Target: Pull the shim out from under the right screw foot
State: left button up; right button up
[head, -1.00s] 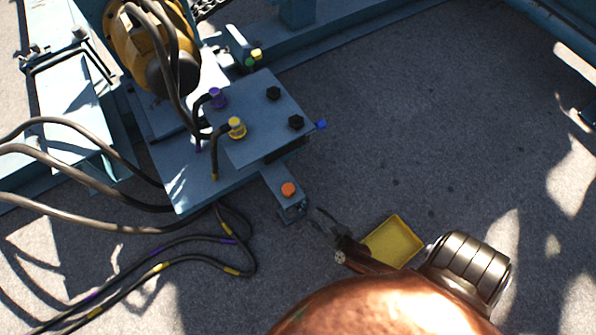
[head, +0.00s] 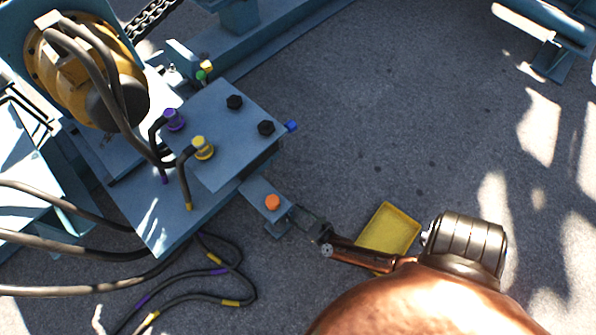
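The right screw foot is a blue-grey arm with an orange cap (head: 272,202), sticking out from the machine's base plate over the floor. Its lower end is small and shaded, and I cannot make out the shim clearly under it. My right gripper (head: 300,218) is just to the right of the foot's outer end, low near the floor, its dark fingers at or almost at the foot. I cannot tell whether they touch anything or how far apart they are. My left gripper is out of view.
A yellow tray (head: 405,227) lies on the floor, partly behind my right arm. A plate with black bolts (head: 235,102), a purple fitting (head: 173,119) and a yellow fitting (head: 202,147) stands above the foot. Cables (head: 205,297) lie at lower left.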

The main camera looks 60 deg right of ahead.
aim_at(291, 211)
jog(key=x, duration=0.2)
jog(key=b+x, duration=0.1)
jog(key=shift+w+d+f, duration=0.1)
jog(key=shift+w+f, duration=0.15)
jog(key=shift+f, duration=0.15)
jog(key=shift+w+d, duration=0.1)
jog(key=shift+w, duration=0.4)
jog(key=shift+c, duration=0.4)
grip_shut()
